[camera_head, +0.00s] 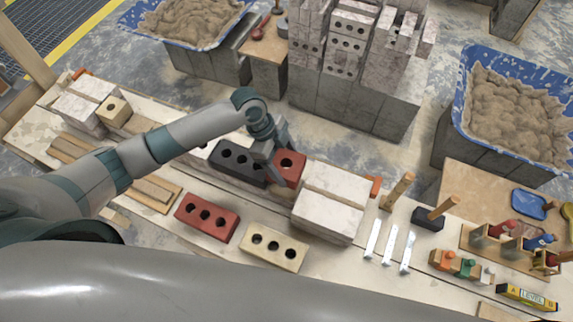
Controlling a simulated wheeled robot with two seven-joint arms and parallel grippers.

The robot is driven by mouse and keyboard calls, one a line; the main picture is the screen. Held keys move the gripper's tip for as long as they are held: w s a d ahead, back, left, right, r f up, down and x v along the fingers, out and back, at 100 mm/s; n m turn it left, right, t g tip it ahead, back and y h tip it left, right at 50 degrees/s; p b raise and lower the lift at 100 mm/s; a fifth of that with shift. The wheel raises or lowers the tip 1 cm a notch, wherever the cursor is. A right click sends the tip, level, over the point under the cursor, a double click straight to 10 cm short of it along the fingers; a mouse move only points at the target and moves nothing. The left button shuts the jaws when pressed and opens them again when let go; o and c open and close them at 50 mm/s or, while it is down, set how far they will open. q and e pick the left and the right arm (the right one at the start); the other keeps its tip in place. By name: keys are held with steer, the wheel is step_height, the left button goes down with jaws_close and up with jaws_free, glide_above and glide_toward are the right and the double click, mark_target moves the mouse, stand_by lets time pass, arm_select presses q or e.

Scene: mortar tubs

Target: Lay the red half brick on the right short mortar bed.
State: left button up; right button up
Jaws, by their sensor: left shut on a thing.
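The red half brick (290,172), with one dark hole in its top, is between the right end of the dark three-hole brick (236,161) and the white block stack (329,201). My left gripper (276,160) comes from above and is shut on the half brick at its left side. The right short mortar bed does not show clearly; the half brick and gripper cover that spot. I cannot tell whether the half brick rests on it or hangs just above. My right gripper is not in view.
A red three-hole brick (206,217) and a cream one (274,248) lie in front on the bench. Pale metal strips (390,246), a black-headed hammer (428,220) and several small tools are to the right. Blue mortar tubs (467,100) stand behind.

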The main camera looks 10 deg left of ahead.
arm_select(q)
steer(key=shift+s+d+f+m, duration=0.15)
steer(key=shift+f+m, duration=0.15)
steer(key=shift+f, duration=0.05)
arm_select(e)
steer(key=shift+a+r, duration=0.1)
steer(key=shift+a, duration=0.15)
arm_select(q)
steer(key=shift+f, duration=0.15)
